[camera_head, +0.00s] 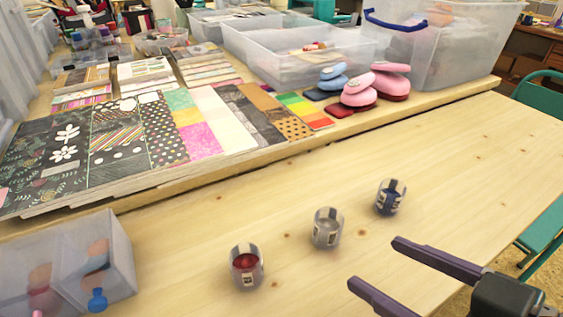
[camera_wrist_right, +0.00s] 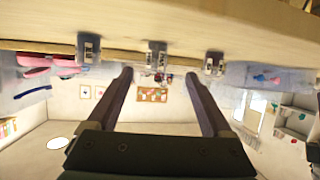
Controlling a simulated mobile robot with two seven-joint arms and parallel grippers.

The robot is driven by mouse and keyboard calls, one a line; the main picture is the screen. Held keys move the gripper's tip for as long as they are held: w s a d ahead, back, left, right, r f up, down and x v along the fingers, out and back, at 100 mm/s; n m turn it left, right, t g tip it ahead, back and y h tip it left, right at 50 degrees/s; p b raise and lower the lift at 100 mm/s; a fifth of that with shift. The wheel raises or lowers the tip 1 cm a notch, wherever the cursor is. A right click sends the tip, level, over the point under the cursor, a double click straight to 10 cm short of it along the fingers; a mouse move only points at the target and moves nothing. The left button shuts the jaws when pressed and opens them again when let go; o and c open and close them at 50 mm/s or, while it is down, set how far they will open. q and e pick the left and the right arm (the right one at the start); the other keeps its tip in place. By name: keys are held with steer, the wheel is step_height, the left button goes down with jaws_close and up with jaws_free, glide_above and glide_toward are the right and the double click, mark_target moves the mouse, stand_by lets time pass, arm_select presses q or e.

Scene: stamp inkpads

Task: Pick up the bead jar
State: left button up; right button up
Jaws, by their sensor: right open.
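Three small clear jars with pale labels stand apart in a slanting row on the wooden table. One has red contents (camera_head: 246,267), one looks greyish (camera_head: 327,228), and one has dark blue contents (camera_head: 390,197). I cannot tell which is the bead jar. My right gripper (camera_head: 372,262) is open and empty, to the right of the red and greyish jars, its fingers pointing left. In the right wrist view the scene is upside down; a middle jar (camera_wrist_right: 156,55) shows beyond the gap between the open fingers (camera_wrist_right: 157,75). My left gripper is not in view.
A raised board (camera_head: 170,178) with patterned paper sheets lies behind the jars. Pink and blue stacked pads (camera_head: 360,92) and clear bins (camera_head: 300,65) stand further back. A clear box (camera_head: 118,255) stands at the lower left.

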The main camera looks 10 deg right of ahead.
mark_target(337, 239)
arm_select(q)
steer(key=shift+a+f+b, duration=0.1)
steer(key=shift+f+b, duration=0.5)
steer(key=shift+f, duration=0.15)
arm_select(e)
steer(key=x, duration=0.4)
steer(key=shift+w, duration=0.15)
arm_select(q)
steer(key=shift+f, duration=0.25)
arm_select(e)
steer(key=shift+w+a+f, duration=0.1)
steer(key=shift+w+f, duration=0.2)
arm_select(q)
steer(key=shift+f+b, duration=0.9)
steer(key=shift+b, duration=0.2)
arm_select(e)
steer(key=x, duration=0.3)
steer(key=shift+w+f, duration=0.3)
steer(key=shift+w, duration=0.05)
steer(key=shift+w+a, duration=0.15)
steer(key=shift+w, duration=0.1)
jaws_close()
